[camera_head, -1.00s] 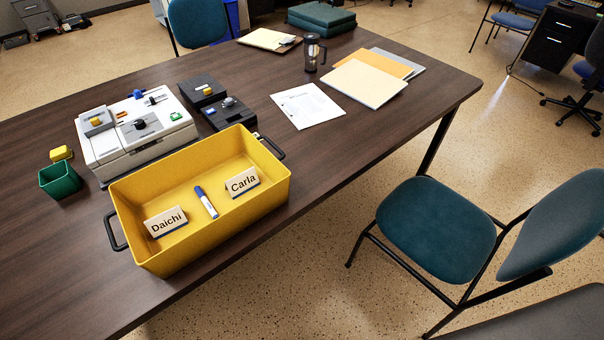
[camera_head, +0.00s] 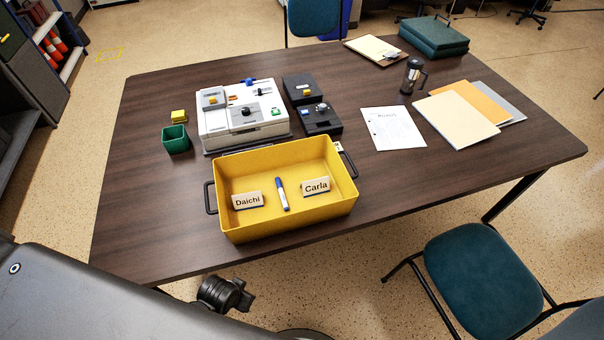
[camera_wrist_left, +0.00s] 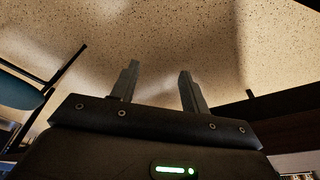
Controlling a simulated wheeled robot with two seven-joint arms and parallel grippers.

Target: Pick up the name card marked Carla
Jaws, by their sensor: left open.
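The name card marked Carla (camera_head: 316,187) stands in the right half of a yellow bin (camera_head: 290,228) on the dark table, in the head view. A second card marked Daichi (camera_head: 248,201) stands in the left half of the bin. A blue and white marker (camera_head: 281,194) lies between the two cards. My left gripper (camera_wrist_left: 157,80) shows in the left wrist view, with its two fingers apart and nothing between them. It points at the speckled floor, away from the cards. My right gripper is not in either view.
The yellow bin has black handles. Behind it on the table (camera_head: 140,230) are a white device (camera_head: 240,130), black boxes (camera_head: 312,115) and a green cup (camera_head: 175,139). A teal chair (camera_head: 482,272) stands at front right.

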